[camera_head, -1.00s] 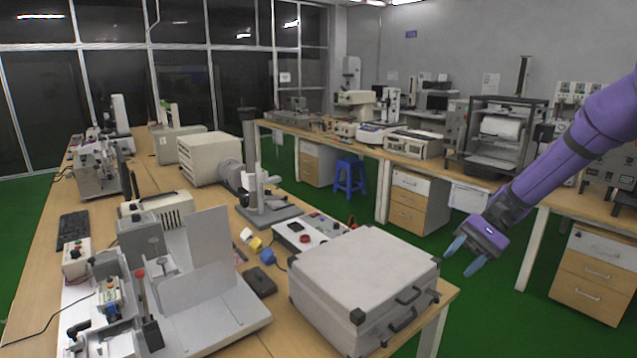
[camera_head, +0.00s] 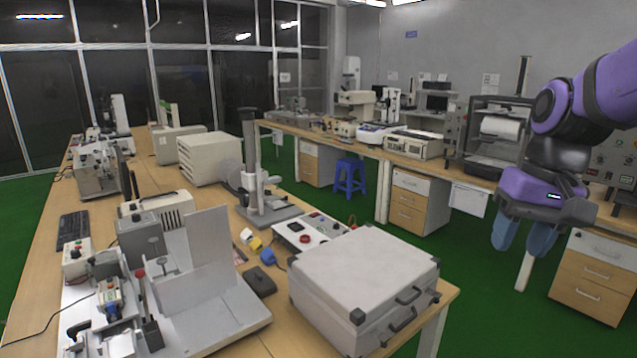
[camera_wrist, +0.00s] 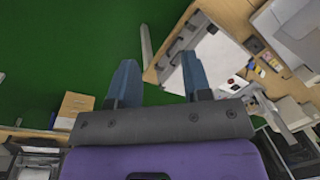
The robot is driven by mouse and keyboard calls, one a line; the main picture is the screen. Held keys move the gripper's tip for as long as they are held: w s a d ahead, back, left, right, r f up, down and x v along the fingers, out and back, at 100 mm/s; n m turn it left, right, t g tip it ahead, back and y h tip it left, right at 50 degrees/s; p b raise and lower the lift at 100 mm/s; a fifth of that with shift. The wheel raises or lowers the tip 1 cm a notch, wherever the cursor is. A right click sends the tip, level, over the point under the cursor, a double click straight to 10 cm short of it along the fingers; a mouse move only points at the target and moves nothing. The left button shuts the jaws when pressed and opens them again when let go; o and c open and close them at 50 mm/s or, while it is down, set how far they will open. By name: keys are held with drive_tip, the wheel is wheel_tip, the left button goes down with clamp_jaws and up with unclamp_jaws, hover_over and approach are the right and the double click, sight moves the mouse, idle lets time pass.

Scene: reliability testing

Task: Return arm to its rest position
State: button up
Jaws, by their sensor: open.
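My gripper (camera_head: 523,238) is at the right side of the head view, on my purple arm. Its two blue fingers point down and are apart, with nothing between them. It hangs over the green floor, to the right of the table with the grey case. In the wrist view my gripper (camera_wrist: 160,85) shows both blue fingers spread, with green floor and a table corner beyond them.
A grey case (camera_head: 365,270) lies on the near table's right corner, left of my gripper. The back bench with drawers (camera_head: 597,272) and instruments stands behind my gripper. A blue stool (camera_head: 350,176) stands on the green floor (camera_head: 465,240) between the tables.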

drive_tip(key=s+d+r+n+t+h, duration=0.1)
drive_tip(key=s+r+t, duration=0.2)
drive_tip(key=s, duration=0.7)
drive_tip(key=shift+d+r+n+t+h, duration=0.2)
drive_tip(key=shift+d+n+t+h, duration=0.2)
drive_tip(key=shift+t, duration=0.7)
drive_tip(key=shift+c, duration=0.3)
